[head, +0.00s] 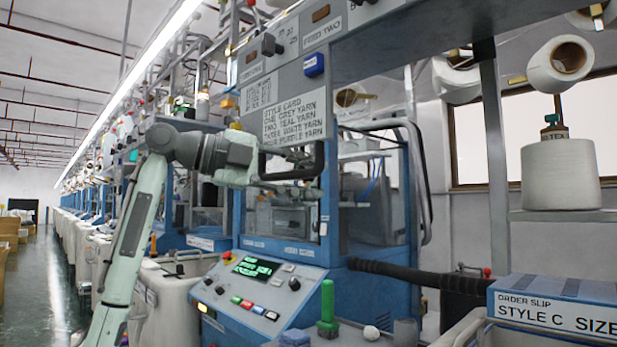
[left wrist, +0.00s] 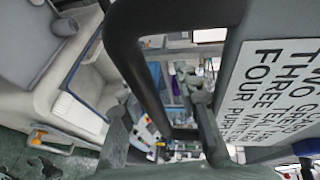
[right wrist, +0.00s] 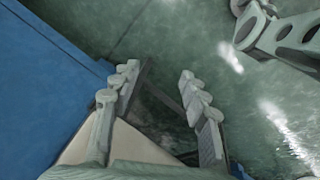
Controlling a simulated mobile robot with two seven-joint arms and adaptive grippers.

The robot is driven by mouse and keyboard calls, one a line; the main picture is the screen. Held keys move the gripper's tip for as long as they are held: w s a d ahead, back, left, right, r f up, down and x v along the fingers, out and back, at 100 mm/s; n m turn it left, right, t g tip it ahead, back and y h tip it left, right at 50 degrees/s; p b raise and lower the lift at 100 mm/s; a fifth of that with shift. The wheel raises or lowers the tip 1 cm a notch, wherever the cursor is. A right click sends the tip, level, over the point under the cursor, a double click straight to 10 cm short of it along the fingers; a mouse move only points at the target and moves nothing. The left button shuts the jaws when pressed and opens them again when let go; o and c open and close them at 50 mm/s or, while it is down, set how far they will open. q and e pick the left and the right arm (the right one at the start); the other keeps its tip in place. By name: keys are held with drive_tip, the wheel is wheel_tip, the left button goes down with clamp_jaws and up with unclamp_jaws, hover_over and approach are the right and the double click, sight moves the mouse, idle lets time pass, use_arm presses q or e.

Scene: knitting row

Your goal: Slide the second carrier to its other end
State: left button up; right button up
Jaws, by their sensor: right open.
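I cannot make out for certain which part is the second carrier. A plate marked FEED TWO (head: 323,32) is on the knitting machine's upper panel, with a small blue block (head: 314,64) below it and a dark knob (head: 270,45) at left. My left gripper (head: 305,172) is in front of the machine, below the yarn card (head: 295,115), beside a thick black bar. My right gripper (right wrist: 157,92) is open and empty above the green floor, outside the head view.
A control panel (head: 262,290) with lit screen and buttons is below. A green upright post (head: 327,305) stands near its right corner. A blue order-slip box (head: 560,300) and a white yarn cone (head: 560,175) are at right. The aisle floor (head: 50,290) is clear.

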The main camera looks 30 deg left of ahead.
use_arm(q)
drive_tip(key=v, duration=1.2)
drive_tip(key=shift+r, duration=0.15)
